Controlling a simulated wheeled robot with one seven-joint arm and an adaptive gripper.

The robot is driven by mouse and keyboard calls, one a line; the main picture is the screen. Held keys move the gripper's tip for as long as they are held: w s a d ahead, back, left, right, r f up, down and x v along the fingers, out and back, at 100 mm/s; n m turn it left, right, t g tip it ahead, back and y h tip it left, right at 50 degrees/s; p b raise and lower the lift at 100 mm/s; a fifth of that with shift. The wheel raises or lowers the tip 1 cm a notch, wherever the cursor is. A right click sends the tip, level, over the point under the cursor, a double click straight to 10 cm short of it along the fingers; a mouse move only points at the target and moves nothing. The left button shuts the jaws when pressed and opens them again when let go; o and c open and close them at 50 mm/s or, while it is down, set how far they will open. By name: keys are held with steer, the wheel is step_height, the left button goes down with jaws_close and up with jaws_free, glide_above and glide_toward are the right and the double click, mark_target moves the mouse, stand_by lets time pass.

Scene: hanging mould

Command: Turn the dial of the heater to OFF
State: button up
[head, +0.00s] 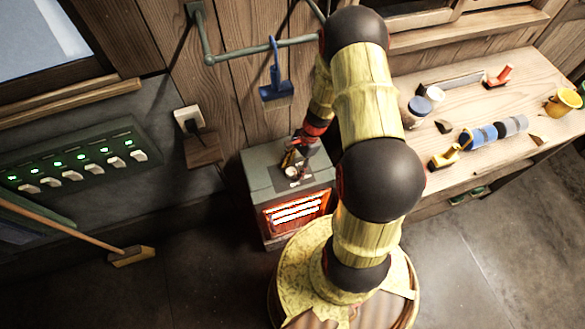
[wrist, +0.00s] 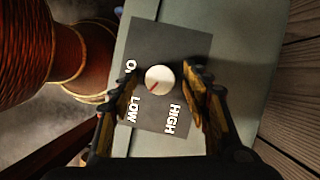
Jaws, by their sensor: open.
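The heater (head: 258,170) is a grey box on the floor by the wall, its front grille glowing orange-red. In the wrist view its top (wrist: 235,45) carries a dark label plate (wrist: 180,35). The round white dial (wrist: 159,79) sits on that plate. Its red mark points to the lower left, towards the word LOW. HIGH is at lower right, and a partly hidden word starting with O is at upper left. My gripper (wrist: 161,84) is open, with one finger on each side of the dial. It also shows over the heater top in the head view (head: 293,161); contact is not clear.
A workbench (head: 440,110) with jars and tools stands to the right. A socket (head: 188,118) and a switch panel (head: 80,163) are on the left wall. A broom (head: 132,256) lies at left.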

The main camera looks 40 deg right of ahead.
steer(key=shift+c, duration=0.7)
steer(key=c, duration=1)
steer(key=shift+o, duration=0.2)
steer(key=shift+m, duration=0.3)
steer(key=m+t+b, duration=0.1)
steer(key=m, duration=0.1)
steer(key=m+t+b, duration=0.1)
steer(key=m, duration=0.2)
steer(key=shift+s+a+m, duration=0.1)
steer(key=shift+s+m, duration=0.05)
steer(key=shift+m, duration=0.15)
steer(key=m+t+h+b, duration=0.1)
steer(key=m+b, duration=0.1)
steer(key=m+t+h+b, duration=0.1)
steer(key=m+b, duration=0.1)
steer(key=m, duration=0.1)
steer(key=shift+s+a+m, duration=0.1)
steer(key=shift+m, duration=0.2)
steer(key=shift+c, duration=0.2)
steer(key=shift+o, duration=0.2)
steer(key=shift+c, duration=0.2)
steer(key=o, duration=1.1)
